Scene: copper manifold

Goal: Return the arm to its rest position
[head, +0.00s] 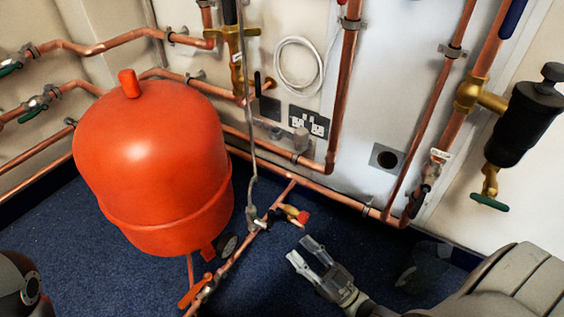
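My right gripper (306,254) is in the lower middle of the head view, over the blue floor. Its arm comes in from the lower right. Its two fingers are spread apart with nothing between them. It is to the right of a copper pipe with a red-handled valve (294,214) and looks apart from it. My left gripper is not in view; a dark rounded part at the lower left edge looks like part of my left arm.
A large orange tank (155,165) stands at the left. Copper pipes (345,90) run along the wall and low over the floor. A black cylinder (523,122) with a green-handled valve (489,202) is at the right. Blue carpet (340,235) is open around my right gripper.

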